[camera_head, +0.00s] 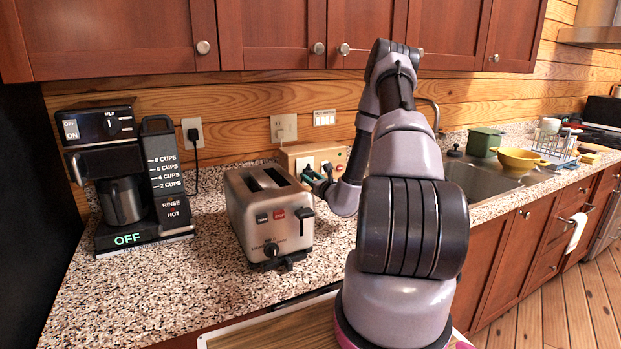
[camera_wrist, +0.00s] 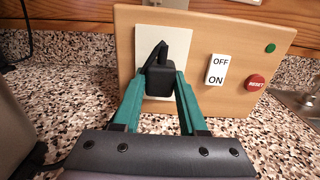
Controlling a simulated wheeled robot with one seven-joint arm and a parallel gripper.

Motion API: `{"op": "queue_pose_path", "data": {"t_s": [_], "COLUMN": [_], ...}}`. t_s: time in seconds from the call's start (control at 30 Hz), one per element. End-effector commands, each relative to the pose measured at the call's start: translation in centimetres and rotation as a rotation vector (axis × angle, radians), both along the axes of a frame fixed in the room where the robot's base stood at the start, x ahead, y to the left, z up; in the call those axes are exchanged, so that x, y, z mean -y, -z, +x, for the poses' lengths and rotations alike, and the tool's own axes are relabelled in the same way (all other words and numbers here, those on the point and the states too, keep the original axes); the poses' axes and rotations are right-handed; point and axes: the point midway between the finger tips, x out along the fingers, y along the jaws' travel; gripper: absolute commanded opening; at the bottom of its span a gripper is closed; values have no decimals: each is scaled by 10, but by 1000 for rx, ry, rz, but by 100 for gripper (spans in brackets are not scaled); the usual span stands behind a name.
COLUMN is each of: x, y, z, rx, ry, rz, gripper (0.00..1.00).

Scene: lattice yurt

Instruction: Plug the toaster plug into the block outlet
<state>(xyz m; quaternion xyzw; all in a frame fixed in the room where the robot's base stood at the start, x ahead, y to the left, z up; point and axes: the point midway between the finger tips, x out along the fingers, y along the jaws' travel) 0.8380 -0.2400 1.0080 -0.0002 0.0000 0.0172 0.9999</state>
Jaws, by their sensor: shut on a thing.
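The wooden outlet block (camera_head: 290,153) stands on the counter against the back wall, behind the toaster (camera_head: 238,211). In the wrist view the block (camera_wrist: 203,40) fills the upper middle, with a white outlet plate (camera_wrist: 185,44) on its face. My gripper (camera_wrist: 163,74) has its teal fingers shut on the black toaster plug (camera_wrist: 160,80), in front of the plate. The plug hides the sockets behind it, and I cannot tell whether its prongs are in. In the head view my gripper (camera_head: 316,178) is small, just right of the toaster.
The block carries an OFF/ON switch (camera_wrist: 217,69), a red reset button (camera_wrist: 255,82) and a green button (camera_wrist: 270,48). A coffee maker (camera_head: 124,130) stands at the left. A wall outlet (camera_head: 192,133) holds another black plug. The sink (camera_head: 480,180) lies to the right.

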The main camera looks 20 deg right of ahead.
Motion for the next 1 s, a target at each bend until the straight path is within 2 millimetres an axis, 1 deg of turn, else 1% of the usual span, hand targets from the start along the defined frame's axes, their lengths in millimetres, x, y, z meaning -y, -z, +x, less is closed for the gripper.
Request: {"op": "queue_pose_path", "data": {"t_s": [0.57,1.0], "x": [0,0], "y": [0,0], "z": [1,9], "rx": [0,1], "ry": [0,0], "rz": [0,0], "gripper": [0,0]}}
